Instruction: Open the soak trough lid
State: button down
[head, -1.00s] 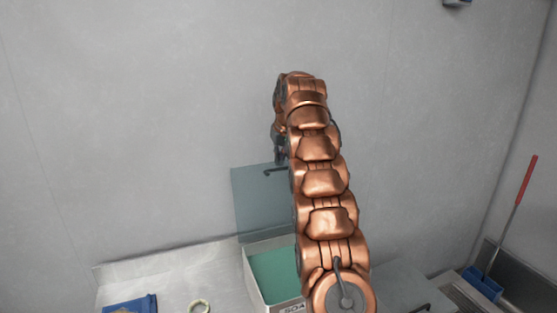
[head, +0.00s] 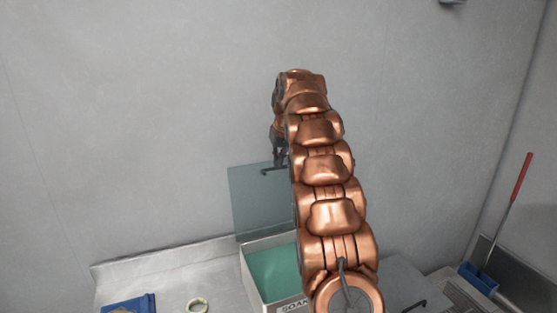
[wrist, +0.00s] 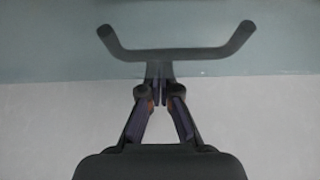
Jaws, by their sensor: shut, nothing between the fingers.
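The soak trough (head: 291,308) stands on the counter with green liquid inside. Its flat grey-blue lid (head: 255,205) stands raised, close to upright, at the back of the trough. The lid's dark bar handle (head: 268,171) is near the lid's top edge. In the wrist view the handle (wrist: 180,54) spans the picture above my gripper (wrist: 160,92), and the lid panel (wrist: 60,50) lies behind it. My gripper is shut and empty, its fingertips just under the handle's middle; I cannot tell if they touch. In the head view my gripper (head: 280,160) is partly hidden by my arm.
A blue tray (head: 142,303) and a pale ring (head: 198,305) lie on the metal counter (head: 170,265) to the left. Another grey panel with a dark handle (head: 414,305) lies to the right. A red-handled tool (head: 523,178) stands by a blue container (head: 479,280).

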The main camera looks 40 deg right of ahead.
aim_at(284, 160)
jog(key=shift+s+b, duration=0.2)
jog(key=shift+b, duration=0.4)
jog(key=b, duration=0.2)
jog(key=s+t+b, duration=0.1)
jog(key=shift+s+a+r+b, duration=0.15)
jog(key=shift+s+a+b, duration=0.15)
jog(key=shift+b, duration=0.05)
jog(key=s+b, duration=0.1)
jog(key=t+b, duration=0.1)
jog(key=shift+s+a+r+h+b, duration=0.2)
jog(key=shift+s+r+h+b, duration=0.1)
jog(key=shift+s+r+b, duration=0.1)
jog(key=shift+s+r, duration=0.1)
jog(key=shift+r, duration=0.05)
jog(key=shift+r, duration=0.1)
jog(key=v, duration=1.1)
jog(key=shift+s+r, duration=0.25)
jog(key=shift+r, duration=0.05)
jog(key=shift+a, duration=0.1)
